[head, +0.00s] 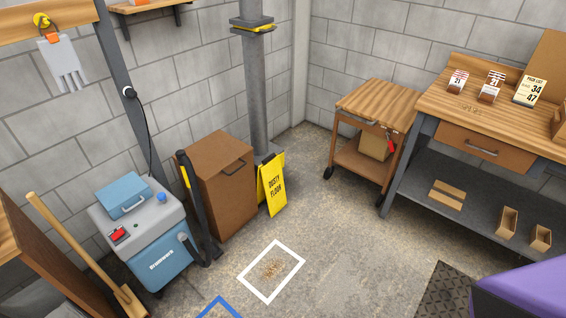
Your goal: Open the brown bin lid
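The brown bin (224,200) stands on the floor against the grey block wall, left of the middle in the head view. Its flat brown lid (212,156) is closed on top. A dark handle (235,168) shows at the lid's front edge. Neither of my grippers is in view.
A blue and grey machine (150,235) with a black hose (197,215) stands just left of the bin. A yellow sign (272,185) and a grey post stand at its right. A wooden cart (372,140) and workbench (490,110) are right. Floor in front is open.

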